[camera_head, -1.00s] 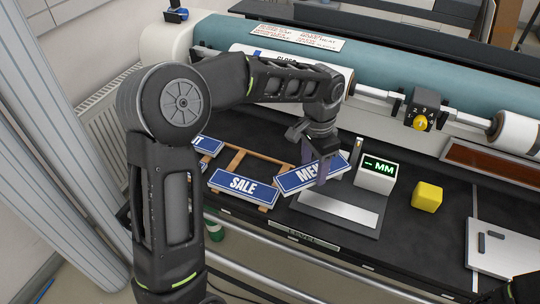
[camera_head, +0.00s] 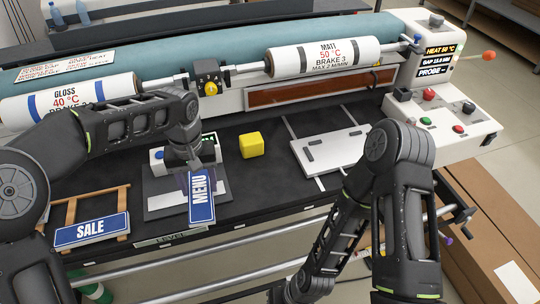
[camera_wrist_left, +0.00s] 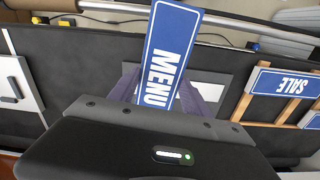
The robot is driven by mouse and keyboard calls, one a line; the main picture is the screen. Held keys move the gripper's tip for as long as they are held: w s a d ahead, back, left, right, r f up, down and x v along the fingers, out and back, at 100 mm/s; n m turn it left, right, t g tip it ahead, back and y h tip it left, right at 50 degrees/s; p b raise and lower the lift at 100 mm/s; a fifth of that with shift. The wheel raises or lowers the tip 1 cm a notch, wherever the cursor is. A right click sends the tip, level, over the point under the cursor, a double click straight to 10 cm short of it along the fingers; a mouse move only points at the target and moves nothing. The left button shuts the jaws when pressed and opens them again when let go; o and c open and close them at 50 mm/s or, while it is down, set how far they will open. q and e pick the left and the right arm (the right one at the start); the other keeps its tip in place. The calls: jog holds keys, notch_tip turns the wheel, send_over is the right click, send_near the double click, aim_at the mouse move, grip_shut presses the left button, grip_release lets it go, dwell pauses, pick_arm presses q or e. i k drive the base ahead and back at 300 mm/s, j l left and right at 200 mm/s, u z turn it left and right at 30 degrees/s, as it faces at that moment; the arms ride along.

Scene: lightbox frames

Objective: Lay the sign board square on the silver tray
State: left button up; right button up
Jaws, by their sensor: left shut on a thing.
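The blue sign board reading MENU (camera_head: 202,198) is held in my left gripper (camera_head: 197,176), which is shut on it. The left wrist view shows the sign board (camera_wrist_left: 168,50) sticking out past the fingers (camera_wrist_left: 160,92). In the head view it lies over the right part of a grey base with a paler silver plate (camera_head: 163,202), which I take as the silver tray.
A SALE sign (camera_head: 92,230) lies on a wooden rack (camera_head: 124,200) at left. A white gauge block (camera_head: 157,160) stands behind the plate, partly hidden by my arm. A yellow block (camera_head: 251,145) and a white board (camera_head: 330,150) are to the right. Rollers run along the back.

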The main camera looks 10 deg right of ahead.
aim_at(342, 147)
jog(key=l+z, duration=0.35)
jog(key=l, duration=2.65)
jog(key=i, duration=0.95)
